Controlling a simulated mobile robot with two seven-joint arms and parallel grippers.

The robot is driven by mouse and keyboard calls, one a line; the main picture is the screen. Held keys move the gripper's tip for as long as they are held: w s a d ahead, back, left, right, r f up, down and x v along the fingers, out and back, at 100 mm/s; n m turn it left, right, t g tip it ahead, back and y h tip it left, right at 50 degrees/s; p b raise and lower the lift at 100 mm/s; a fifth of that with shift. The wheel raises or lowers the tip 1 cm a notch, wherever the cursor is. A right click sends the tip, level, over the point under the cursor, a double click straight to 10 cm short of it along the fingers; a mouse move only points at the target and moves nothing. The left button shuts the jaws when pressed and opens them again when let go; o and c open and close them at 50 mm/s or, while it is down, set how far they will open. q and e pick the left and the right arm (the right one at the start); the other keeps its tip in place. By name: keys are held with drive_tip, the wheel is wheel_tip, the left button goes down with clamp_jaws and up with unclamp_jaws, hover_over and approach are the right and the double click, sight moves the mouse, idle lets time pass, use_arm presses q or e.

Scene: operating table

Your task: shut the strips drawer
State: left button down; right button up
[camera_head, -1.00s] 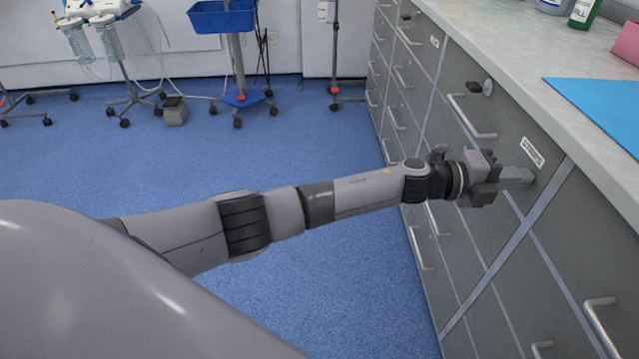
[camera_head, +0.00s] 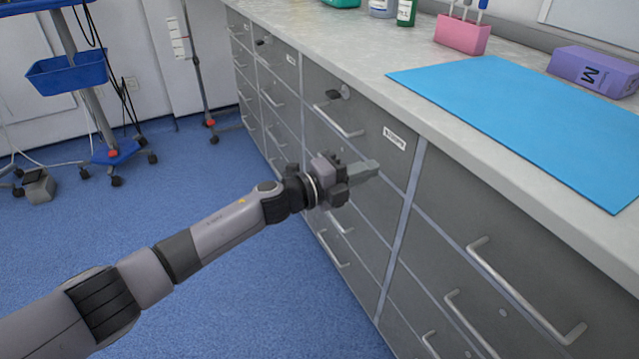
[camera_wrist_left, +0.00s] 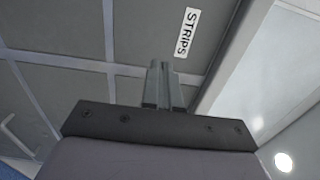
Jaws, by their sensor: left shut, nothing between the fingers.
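The strips drawer (camera_head: 372,122) is a grey top-row drawer front in the cabinet under the counter. It has a metal bar handle (camera_head: 338,124) and a white STRIPS label (camera_head: 394,139), which also shows in the left wrist view (camera_wrist_left: 187,32). Its front looks flush with the neighbouring fronts. My left gripper (camera_head: 372,167) is shut and empty, its fingers pointing at the lower right part of this front, below the label. In the left wrist view the fingertips (camera_wrist_left: 160,66) are close to the front; I cannot tell whether they touch. My right gripper is not in view.
The pale counter (camera_head: 370,60) overhangs the drawers and carries a blue mat (camera_head: 530,120), a pink holder (camera_head: 462,34), a purple box (camera_head: 594,70) and bottles. Other closed drawers with bar handles surround the strips drawer. Blue floor (camera_head: 200,200) is clear; wheeled stands are at the far left.

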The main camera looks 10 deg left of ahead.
use_arm(q)
drive_tip(key=p+v, duration=0.2)
drive_tip(key=v, duration=0.6)
drive_tip(key=s+a+f+n+y, duration=0.65)
drive_tip(key=s+f+n, duration=0.35)
drive_tip(key=s+n, duration=0.3)
drive_tip(key=s+a+f+n+y, duration=0.65)
drive_tip(key=s+f+n, duration=0.25)
drive_tip(key=s+n, duration=0.45)
wheel_tip(320, 180, up, 13)
drive_tip(key=s+a+p, duration=0.1)
drive_tip(key=a+p, duration=0.1)
drive_tip(key=p, duration=1.3)
drive_tip(key=shift+a+f, duration=0.2)
drive_tip(key=shift+f, duration=0.05)
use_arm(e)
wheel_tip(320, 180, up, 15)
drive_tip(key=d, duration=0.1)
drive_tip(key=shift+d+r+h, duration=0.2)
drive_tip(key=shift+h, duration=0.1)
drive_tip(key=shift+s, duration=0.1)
use_arm(q)
drive_tip(key=shift+t, duration=0.3)
